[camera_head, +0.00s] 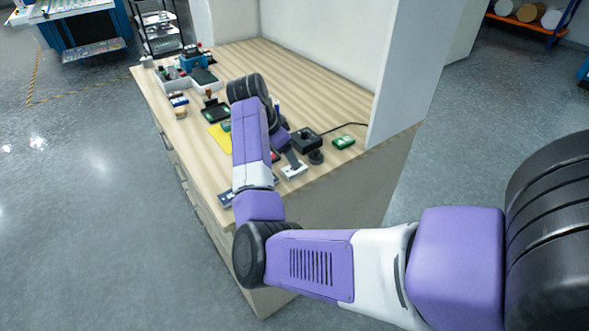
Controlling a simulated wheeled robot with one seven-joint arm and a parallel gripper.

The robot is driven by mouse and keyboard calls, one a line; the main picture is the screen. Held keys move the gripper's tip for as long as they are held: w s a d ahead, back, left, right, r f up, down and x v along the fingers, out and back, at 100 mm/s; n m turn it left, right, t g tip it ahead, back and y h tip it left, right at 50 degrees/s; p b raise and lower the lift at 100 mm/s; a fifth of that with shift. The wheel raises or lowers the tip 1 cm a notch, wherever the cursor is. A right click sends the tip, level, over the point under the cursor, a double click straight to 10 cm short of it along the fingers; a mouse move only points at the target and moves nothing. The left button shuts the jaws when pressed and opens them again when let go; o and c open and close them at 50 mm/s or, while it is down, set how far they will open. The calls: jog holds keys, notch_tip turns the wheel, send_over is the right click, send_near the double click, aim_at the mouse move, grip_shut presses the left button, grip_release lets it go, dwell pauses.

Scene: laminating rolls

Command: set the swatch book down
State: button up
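My purple arm reaches over a wooden counter (325,95), and its end points down near the counter's front right part. My gripper (291,159) is small and mostly hidden by my own wrist and forearm. I cannot tell whether its fingers are open or shut. A small white-edged item (294,170) shows right at the gripper's tip. I cannot tell whether it is held or lies on the counter. I cannot make out for sure which item is the swatch book.
A black device (306,140) with a cable, a dark round piece (316,157) and a green item (343,142) are right of my gripper. A yellow sheet (219,138), a black pad (215,111) and a white tray (174,82) are left. A wall panel (413,65) borders the counter.

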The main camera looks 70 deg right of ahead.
jog(key=x, duration=0.2)
jog(key=p+x, duration=0.1)
jog(key=x, duration=0.2)
jog(key=shift+s+d+f+p, duration=0.2)
jog(key=shift+s+d+p, duration=0.1)
jog(key=shift+s+d, duration=0.05)
jog(key=shift+c, duration=0.4)
grip_shut()
jog(key=shift+r, duration=0.1)
